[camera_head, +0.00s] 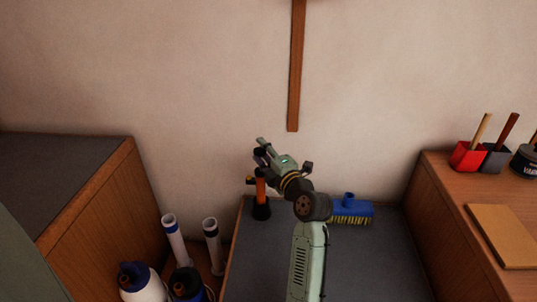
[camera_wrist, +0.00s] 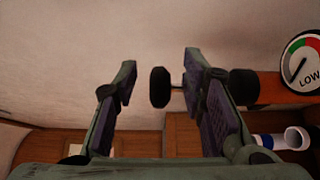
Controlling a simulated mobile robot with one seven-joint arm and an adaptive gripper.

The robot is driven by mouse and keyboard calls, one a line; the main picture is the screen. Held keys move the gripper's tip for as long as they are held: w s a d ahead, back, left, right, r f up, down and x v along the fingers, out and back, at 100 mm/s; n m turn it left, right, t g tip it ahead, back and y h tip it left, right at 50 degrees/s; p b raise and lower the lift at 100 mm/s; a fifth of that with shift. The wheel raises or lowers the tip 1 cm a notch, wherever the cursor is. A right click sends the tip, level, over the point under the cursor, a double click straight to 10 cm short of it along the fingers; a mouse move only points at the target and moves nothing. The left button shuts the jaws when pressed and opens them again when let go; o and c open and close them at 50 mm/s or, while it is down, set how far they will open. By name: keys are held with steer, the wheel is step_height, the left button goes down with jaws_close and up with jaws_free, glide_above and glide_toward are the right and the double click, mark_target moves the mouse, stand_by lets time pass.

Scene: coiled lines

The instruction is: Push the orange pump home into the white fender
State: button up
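The orange pump (camera_head: 260,190) stands upright with its black foot on the grey top, below and beside my gripper (camera_head: 262,153). In the wrist view, the pump's orange body (camera_wrist: 268,88) lies right of the right finger, and a black knob on a thin rod (camera_wrist: 160,87) shows between my gripper's spread fingers (camera_wrist: 165,95). I see clear space on the knob's left; contact on the right is unclear. A dial (camera_wrist: 302,62) marked LOW sits by the orange body. A white rounded body with a dark blue top (camera_head: 142,285), likely the white fender, is at the lower left, partly cut off.
A dark blue-topped body (camera_head: 187,284) and two white tubes (camera_head: 175,240) stand beside the white one. A blue brush (camera_head: 350,210) lies right of my arm. A wooden cabinet (camera_head: 105,215) rises at left; a wooden counter (camera_head: 465,240) with red and grey holders is at right.

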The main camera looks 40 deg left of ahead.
steer(key=shift+c, duration=0.6)
jaws_close()
stand_by(0.5)
steer(key=shift+r, duration=0.15)
